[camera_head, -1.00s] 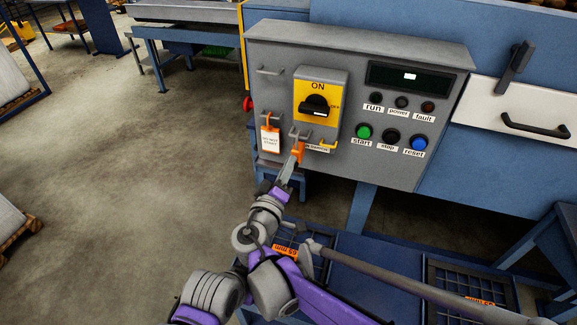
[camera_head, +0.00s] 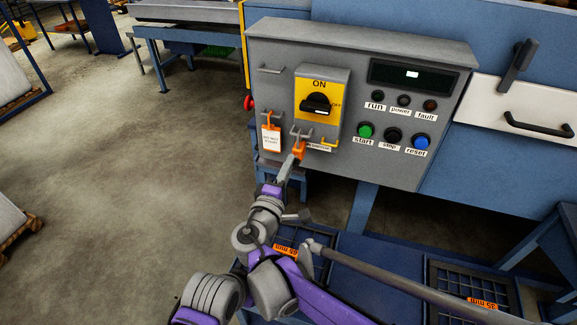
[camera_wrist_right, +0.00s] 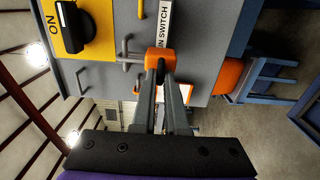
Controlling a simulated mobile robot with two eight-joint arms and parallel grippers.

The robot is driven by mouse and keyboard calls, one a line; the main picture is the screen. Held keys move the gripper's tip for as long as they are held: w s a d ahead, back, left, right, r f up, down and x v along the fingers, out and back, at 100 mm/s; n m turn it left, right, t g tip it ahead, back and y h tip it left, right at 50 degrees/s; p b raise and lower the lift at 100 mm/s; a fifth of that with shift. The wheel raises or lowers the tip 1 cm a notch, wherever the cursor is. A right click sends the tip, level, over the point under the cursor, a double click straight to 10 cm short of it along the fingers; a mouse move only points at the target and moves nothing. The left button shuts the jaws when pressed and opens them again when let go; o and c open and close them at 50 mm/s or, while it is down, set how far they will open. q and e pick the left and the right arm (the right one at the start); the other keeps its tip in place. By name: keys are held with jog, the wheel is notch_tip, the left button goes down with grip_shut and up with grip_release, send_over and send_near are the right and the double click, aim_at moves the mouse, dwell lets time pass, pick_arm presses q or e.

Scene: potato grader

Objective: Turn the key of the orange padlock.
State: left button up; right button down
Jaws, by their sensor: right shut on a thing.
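The orange padlock (camera_head: 300,148) hangs at a grey bracket low on the control panel, below the yellow ON switch. It also shows in the right wrist view (camera_wrist_right: 158,57). My right gripper (camera_head: 295,159) reaches up to it from below. In the wrist view, its two fingers (camera_wrist_right: 163,79) are close together at the padlock's near face, shut on the key, which is mostly hidden between the fingertips. How far the key is turned cannot be told. My left gripper is not in view.
The black rotary switch (camera_head: 316,104) sits on its yellow plate above. A white tag (camera_head: 271,139) with an orange top hangs left of the padlock. Start, stop and reset buttons are further right.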

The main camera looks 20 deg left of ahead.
dwell(0.4)
jog(key=c, duration=0.9)
grip_release()
jog(key=shift+c, duration=0.2)
jog(key=shift+s, duration=0.1)
